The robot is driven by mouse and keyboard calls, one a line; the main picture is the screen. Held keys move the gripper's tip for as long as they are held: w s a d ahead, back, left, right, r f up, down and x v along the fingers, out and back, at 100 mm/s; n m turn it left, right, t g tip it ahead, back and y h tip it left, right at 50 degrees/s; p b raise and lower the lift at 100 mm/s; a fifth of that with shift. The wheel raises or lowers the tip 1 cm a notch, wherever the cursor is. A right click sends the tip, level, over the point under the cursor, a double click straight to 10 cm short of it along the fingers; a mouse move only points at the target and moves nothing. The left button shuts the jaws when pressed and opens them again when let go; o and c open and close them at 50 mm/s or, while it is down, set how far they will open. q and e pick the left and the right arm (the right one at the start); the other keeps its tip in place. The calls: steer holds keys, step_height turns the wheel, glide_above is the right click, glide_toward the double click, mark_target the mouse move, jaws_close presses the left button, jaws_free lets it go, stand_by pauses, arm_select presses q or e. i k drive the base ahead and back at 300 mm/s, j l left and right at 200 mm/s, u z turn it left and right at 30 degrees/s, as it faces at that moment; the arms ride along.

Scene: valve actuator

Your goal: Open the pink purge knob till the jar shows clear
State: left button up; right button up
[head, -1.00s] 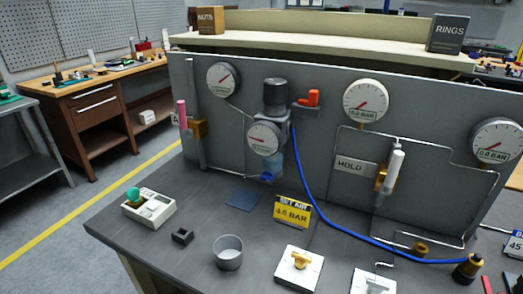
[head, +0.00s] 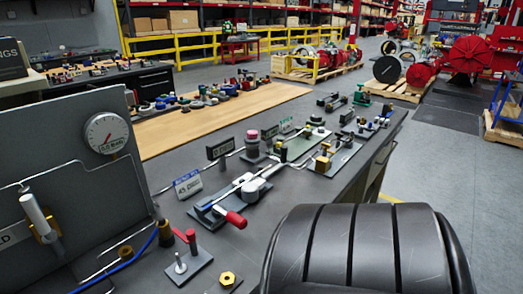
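A pink round knob (head: 252,135) sits on top of a dark upright body on the bench, left of a green plate. It stands apart from everything of mine that shows. Its marking and how far it is turned are too small to tell. I cannot make out the jar in this view. Neither of my grippers is in view.
A gauge (head: 106,132) and a white-handled valve (head: 40,217) are on the grey panel at left. A red-handled clamp (head: 230,213), a red lever valve (head: 191,241), a brass nut (head: 227,279) and a blue-and-white sign (head: 187,184) are on the bench. The lower right is blocked.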

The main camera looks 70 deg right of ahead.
mark_target(251, 135)
steer(key=k+z, duration=0.15)
steer(key=z, duration=1.95)
